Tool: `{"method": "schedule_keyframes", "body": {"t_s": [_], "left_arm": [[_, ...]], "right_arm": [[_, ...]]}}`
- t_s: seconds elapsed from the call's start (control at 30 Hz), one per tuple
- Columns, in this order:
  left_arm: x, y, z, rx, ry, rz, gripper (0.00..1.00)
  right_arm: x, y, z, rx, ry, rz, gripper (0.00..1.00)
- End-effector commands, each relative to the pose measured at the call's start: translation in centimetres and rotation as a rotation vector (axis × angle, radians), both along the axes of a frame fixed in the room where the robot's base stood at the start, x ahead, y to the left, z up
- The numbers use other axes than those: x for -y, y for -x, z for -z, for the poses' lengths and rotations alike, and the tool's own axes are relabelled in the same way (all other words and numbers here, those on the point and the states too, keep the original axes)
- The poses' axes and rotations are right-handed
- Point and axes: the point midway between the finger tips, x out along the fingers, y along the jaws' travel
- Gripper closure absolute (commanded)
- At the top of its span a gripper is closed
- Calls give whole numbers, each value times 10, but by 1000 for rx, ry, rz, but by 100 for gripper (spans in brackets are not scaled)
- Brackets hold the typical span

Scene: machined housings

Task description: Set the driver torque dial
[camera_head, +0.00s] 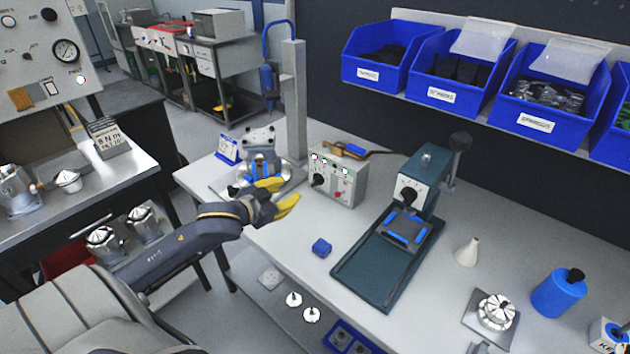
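A light grey control box (345,184) stands on the bench near the middle. Its front has a black dial knob (318,180), small green lights and a red button. I cannot read the dial's setting. A blue driver (268,84) hangs by the post at the back left of the bench. My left gripper (284,195), with yellow fingers, is left of the control box and in front of the housing fixture. Its fingers are apart with nothing seen between them, and it does not touch the dial. My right gripper is not in view.
A green press (380,268) with its own dial stands right of the box. A white cone (467,252), a blue bottle (558,293) and a machined part (495,308) are at right. Blue bins (463,72) hang above.

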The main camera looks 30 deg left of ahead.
Motion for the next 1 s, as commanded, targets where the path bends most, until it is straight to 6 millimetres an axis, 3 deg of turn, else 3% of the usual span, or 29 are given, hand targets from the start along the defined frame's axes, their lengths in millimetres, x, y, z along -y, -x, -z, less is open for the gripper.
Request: {"method": "schedule_keyframes", "body": {"t_s": [0.7,1.0], "left_arm": [[1,-110,42,0,2,-2,66],[1,-144,56,-1,0,-1,66]], "right_arm": [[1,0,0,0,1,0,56],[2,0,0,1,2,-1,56]]}}
